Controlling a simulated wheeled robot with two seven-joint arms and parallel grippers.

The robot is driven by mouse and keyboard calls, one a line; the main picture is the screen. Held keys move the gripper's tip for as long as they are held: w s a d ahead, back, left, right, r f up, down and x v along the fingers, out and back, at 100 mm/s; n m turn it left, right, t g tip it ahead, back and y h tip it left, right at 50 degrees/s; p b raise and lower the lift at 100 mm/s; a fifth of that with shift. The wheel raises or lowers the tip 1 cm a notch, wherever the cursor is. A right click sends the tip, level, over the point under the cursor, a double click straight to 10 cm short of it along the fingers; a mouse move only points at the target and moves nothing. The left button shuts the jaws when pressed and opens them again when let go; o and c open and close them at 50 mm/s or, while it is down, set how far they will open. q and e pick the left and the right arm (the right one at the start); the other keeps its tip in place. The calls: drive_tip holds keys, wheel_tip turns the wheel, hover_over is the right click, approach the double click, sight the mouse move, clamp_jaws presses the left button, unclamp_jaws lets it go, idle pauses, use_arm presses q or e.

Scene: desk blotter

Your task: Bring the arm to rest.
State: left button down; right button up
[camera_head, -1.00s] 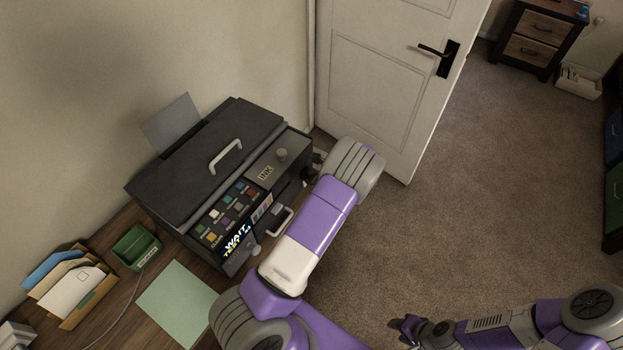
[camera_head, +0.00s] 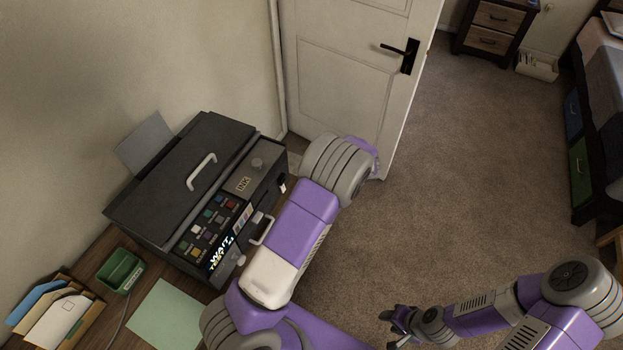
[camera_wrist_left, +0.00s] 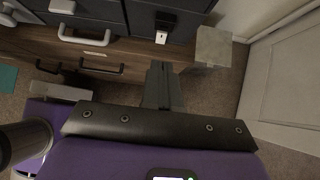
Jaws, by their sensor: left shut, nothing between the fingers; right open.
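My left arm, purple, white and grey, reaches across the front of the printer in the head view, and its gripper is hidden there. The left wrist view shows my left gripper (camera_wrist_left: 160,85) shut and empty, in front of the wooden desk front (camera_wrist_left: 125,60) below the printer. My right gripper (camera_head: 398,322) is small and dark at the bottom of the head view. It is open and empty, over the carpet.
A dark printer (camera_head: 190,180) stands on the wooden desk, with a green tray (camera_head: 121,270), a letter holder (camera_head: 55,312) and a pale green sheet (camera_head: 165,316) nearby. A white door (camera_head: 345,75) is behind. The carpet (camera_head: 470,190) is clear at centre right.

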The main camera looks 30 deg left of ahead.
idle(0.3)
use_arm(q)
drive_tip(key=s+d+f+n+g+h, duration=0.1)
drive_tip(key=s+d+f+n+h, duration=0.25)
drive_tip(key=s+f, duration=0.5)
drive_tip(key=s+d+f+n+t+h, duration=0.1)
drive_tip(key=s+d+f+n+h, duration=0.2)
drive_tip(key=s+d+n+h, duration=0.2)
drive_tip(key=s+d+f+n+t+h, duration=0.1)
drive_tip(key=s+d+f+n+h, duration=0.3)
drive_tip(key=s+d+n, duration=0.5)
drive_tip(key=shift+s+d+n+h, duration=0.2)
drive_tip(key=shift+d+n+h, duration=0.25)
drive_tip(key=shift+n, duration=0.9)
